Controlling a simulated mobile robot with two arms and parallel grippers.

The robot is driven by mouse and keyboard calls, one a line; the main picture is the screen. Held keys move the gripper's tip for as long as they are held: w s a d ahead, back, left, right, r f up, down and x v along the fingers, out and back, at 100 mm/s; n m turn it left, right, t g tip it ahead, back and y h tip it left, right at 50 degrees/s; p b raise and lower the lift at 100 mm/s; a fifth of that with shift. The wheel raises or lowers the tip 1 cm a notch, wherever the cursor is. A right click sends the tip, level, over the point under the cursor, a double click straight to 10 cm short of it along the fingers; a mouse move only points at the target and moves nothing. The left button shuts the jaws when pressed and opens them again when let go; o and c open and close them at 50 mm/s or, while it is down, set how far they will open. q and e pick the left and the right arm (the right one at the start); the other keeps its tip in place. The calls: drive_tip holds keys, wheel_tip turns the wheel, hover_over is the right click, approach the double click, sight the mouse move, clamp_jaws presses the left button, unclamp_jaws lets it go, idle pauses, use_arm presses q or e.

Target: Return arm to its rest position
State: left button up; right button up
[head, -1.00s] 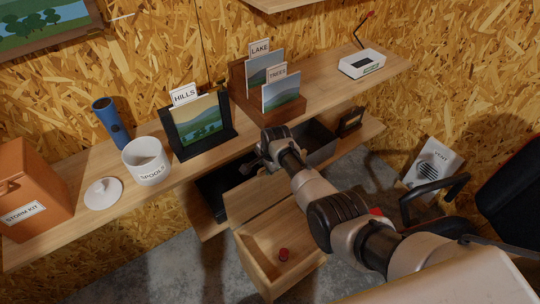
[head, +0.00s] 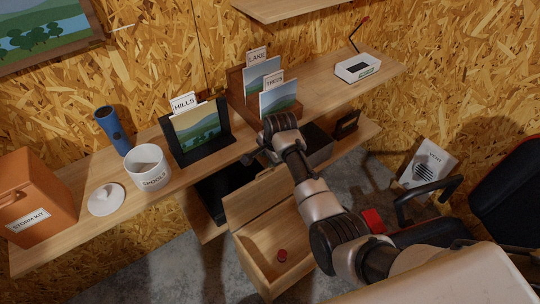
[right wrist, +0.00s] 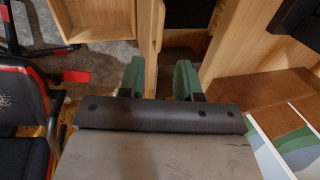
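My right arm comes in from the lower right of the head view, with its wrist (head: 282,135) over the front edge of the bench, near the card holders. Its fingertips are mostly hidden there. In the right wrist view my right gripper (right wrist: 160,80) has its two green finger pads apart. A thin wooden edge (right wrist: 150,40) shows between the pads; I cannot tell how far below it lies, and no grip on it shows. My left gripper is not in view.
An open wooden drawer (head: 240,255) with a small red object (head: 282,255) stands below the bench (head: 75,232). A white SPOOLS pot (head: 147,168), HILLS holder (head: 223,150) and orange STORM KIT box (head: 35,195) stand on it. A chair (head: 510,190) is at right.

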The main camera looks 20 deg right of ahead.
drive_tip(key=s+d+f+n+g, duration=0.15)
drive_tip(key=s+f+n, duration=0.25)
drive_tip(key=s+f, duration=0.8)
drive_tip(key=s+d+f+n+t, duration=0.15)
drive_tip(key=s+f+n, duration=0.25)
drive_tip(key=s+f, duration=0.8)
drive_tip(key=s+d+f+n, duration=0.1)
drive_tip(key=s+f+n, duration=0.2)
drive_tip(key=s, duration=0.7)
drive_tip(key=s+d+f+n+g, duration=0.1)
drive_tip(key=s+d+f+n, duration=0.1)
drive_tip(key=s+f, duration=0.4)
drive_tip(key=s+d+f+n+h, duration=0.1)
drive_tip(key=s+f+n, duration=0.2)
drive_tip(key=s, duration=1)
drive_tip(key=shift+s+d+f+n+g, duration=0.2)
drive_tip(key=shift+s+f+n+g, duration=0.15)
drive_tip(key=shift+f, duration=0.4)
